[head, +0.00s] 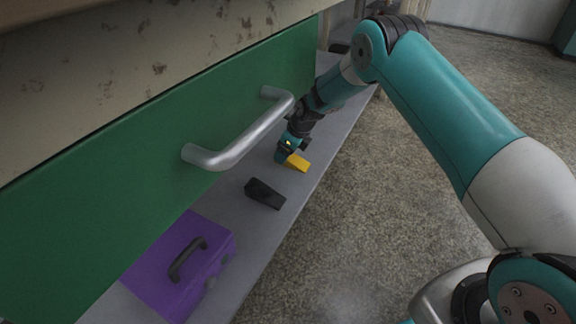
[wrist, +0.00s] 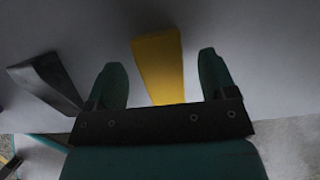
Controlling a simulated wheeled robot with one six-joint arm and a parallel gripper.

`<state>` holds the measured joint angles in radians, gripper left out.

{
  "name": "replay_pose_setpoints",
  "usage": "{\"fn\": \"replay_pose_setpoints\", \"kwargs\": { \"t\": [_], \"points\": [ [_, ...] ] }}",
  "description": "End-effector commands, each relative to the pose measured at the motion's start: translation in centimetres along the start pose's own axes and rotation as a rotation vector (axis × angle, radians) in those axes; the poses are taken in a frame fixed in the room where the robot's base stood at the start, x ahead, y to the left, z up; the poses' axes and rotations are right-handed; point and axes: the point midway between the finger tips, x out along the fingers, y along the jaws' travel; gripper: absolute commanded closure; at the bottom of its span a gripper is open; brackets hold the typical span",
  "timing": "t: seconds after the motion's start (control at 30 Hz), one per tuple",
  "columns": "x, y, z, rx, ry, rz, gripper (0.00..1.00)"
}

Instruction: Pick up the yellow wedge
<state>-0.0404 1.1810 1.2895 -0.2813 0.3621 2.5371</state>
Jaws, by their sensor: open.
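The yellow wedge (head: 297,162) lies on the grey shelf, near its outer edge, in the head view. In the wrist view the yellow wedge (wrist: 159,66) lies between the two finger tips, with gaps on both sides. My gripper (wrist: 162,72) is open with its teal fingers on either side of the wedge. In the head view my gripper (head: 287,152) is beside the wedge, at its upper left. How high the fingers are above the shelf is hard to tell.
A black wedge (head: 265,194) lies on the grey shelf (head: 262,229) nearer to me; it also shows left of my gripper in the wrist view (wrist: 47,82). A purple case (head: 163,262) stands closer still. A green panel (head: 120,185) with a silver handle (head: 243,137) overhangs the shelf. Speckled floor lies right.

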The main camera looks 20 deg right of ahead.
Motion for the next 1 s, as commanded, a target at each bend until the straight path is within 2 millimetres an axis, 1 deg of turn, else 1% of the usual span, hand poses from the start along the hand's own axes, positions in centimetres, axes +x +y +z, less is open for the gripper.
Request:
{"fn": "replay_pose_setpoints", "kwargs": {
  "t": [0.03,0.1,0.33,0.37,0.4,0.47,0.5,0.6,0.87,1.0],
  "points": [
    [1.6,0.0,-0.3,0.000,0.000,0.001,0.22],
    [2.2,0.0,-0.2,0.000,-0.001,0.000,0.22],
    [2.0,0.0,0.0,0.001,0.000,0.000,0.22],
    [2.0,0.0,0.0,0.001,0.000,0.000,0.25],
    [2.0,0.0,0.0,0.001,0.000,0.000,0.34],
    [2.0,0.0,0.0,0.001,0.000,0.000,0.48],
    [2.0,0.0,0.0,0.001,0.000,0.000,0.57],
    [2.0,0.0,0.0,0.001,0.000,0.000,0.79],
    [1.9,0.0,0.0,0.000,0.000,0.000,0.79],
    [0.9,0.0,0.5,0.000,-0.001,-0.001,0.79]
  ]
}}
